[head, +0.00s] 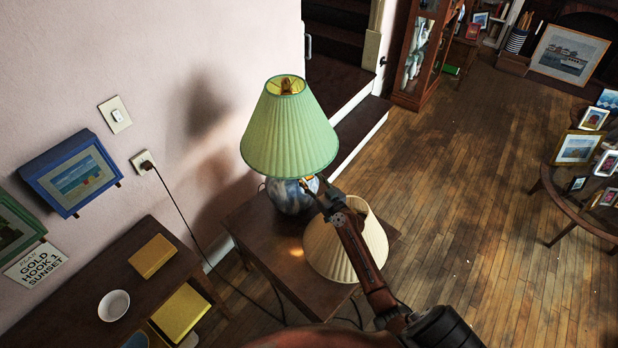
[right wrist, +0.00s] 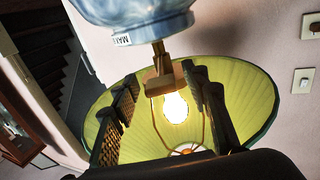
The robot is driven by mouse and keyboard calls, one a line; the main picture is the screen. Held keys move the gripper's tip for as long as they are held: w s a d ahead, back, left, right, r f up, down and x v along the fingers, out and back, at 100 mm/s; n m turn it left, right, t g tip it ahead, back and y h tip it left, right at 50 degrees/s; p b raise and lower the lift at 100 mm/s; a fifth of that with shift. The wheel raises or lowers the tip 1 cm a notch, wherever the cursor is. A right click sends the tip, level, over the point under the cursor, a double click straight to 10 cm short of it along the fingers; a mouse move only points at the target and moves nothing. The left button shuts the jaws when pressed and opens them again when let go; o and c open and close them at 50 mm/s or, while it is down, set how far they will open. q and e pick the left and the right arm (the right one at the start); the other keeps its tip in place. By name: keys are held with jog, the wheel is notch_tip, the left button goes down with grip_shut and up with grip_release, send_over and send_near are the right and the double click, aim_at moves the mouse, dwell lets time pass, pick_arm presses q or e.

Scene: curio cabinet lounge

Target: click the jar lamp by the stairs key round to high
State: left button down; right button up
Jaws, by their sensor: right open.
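The jar lamp has a green pleated shade (head: 289,135) and a blue-and-white jar base (head: 290,196) on a small dark table (head: 257,234) by the stairs. In the right wrist view its jar (right wrist: 135,14), brown socket (right wrist: 163,80) and lit bulb (right wrist: 175,107) show under the shade (right wrist: 255,95). I cannot clearly make out the key or its setting. My right gripper (right wrist: 160,82) is open, with one finger on each side of the socket. In the head view the right gripper (head: 322,192) reaches in just below the shade's rim, partly hidden. My left gripper is not in view.
A cord runs from the wall outlet (head: 143,162) down past the table. A low shelf (head: 75,292) is at left. Open wooden floor (head: 460,190) lies right.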

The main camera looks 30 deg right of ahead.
grip_shut()
dwell(0.4)
